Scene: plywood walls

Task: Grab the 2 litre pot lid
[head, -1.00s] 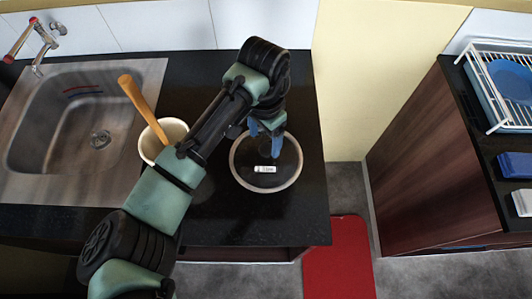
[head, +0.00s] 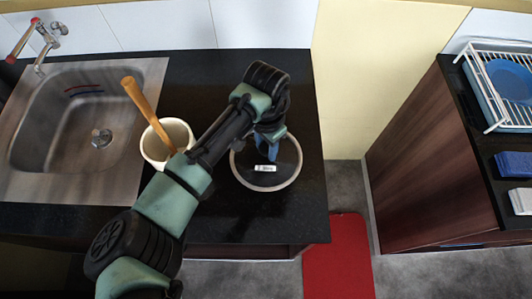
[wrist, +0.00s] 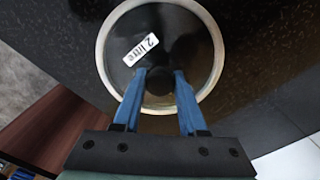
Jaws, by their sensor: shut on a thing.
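The pot lid (head: 287,172) is round and dark with a pale rim, and lies on the black counter. In the wrist view the lid (wrist: 201,45) carries a white label (wrist: 140,49) reading "2 litre". A dark round knob (wrist: 159,82) is at its middle. My gripper (wrist: 160,76) has its blue fingers on either side of the knob, shut on it. In the head view my gripper (head: 268,150) reaches down over the lid's upper part, and the arm hides part of the rim.
A cream pot (head: 152,150) with a wooden-handled utensil (head: 140,101) stands left of my arm. A steel sink (head: 60,135) is further left. The counter's right edge is close to the lid. A dish rack (head: 490,85) stands on the right counter.

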